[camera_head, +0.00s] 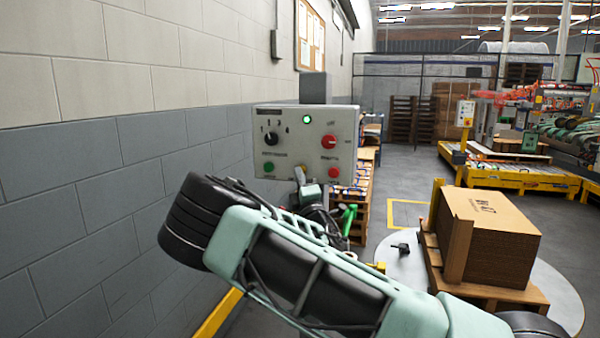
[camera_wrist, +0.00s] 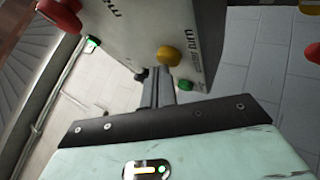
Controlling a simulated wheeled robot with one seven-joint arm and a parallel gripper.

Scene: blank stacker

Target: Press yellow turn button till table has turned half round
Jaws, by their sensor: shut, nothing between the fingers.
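The grey control box (camera_head: 345,120) hangs by the wall; its front carries dials, buttons and a lit green lamp. In the wrist view, a yellow button (camera_wrist: 169,55) sits beside the printed word "turn" on the box (camera_wrist: 140,25). I cannot pick the yellow button out in the head view. My gripper (camera_head: 300,174) is at the box's lower edge, partly hidden by my arm. Its shut fingers (camera_wrist: 155,78) point toward the box near the yellow button; contact cannot be told. The round turntable (camera_head: 565,285) bears a pallet with a cardboard stack (camera_head: 495,235).
A block wall (camera_head: 100,180) runs close on the left. Green (camera_head: 268,168) and red (camera_head: 333,173) buttons sit low on the box front. Loaded pallets (camera_head: 362,205) stand behind the box. A yellow-framed conveyor (camera_head: 500,178) is at the back right. Open floor lies between.

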